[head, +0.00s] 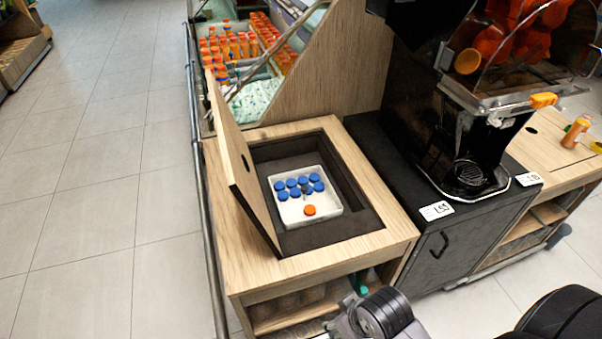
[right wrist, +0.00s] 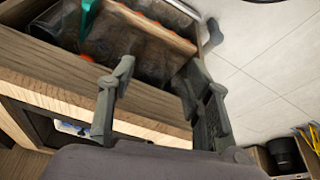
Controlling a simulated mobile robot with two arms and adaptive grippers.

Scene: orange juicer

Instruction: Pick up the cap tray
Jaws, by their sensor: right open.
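The cap tray (head: 325,209) is a white square tray in the head view. It sits in the dark recess of the wooden counter and holds several blue caps (head: 283,196) and one orange cap (head: 309,210). My right gripper (head: 352,312) is at the bottom of the head view, in front of the counter and apart from the tray. In the right wrist view its two fingers (right wrist: 158,72) are spread with nothing gripped between them. A small white and blue patch (right wrist: 72,128) there looks like part of the tray. My left gripper is not in view.
A wooden lid (head: 238,160) stands tilted up along the recess's left side. A black juicer (head: 465,150) stands on the dark cabinet to the right. An orange bottle (head: 576,131) is farther right. Shelves (head: 290,300) lie under the counter. Floor is clear at left.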

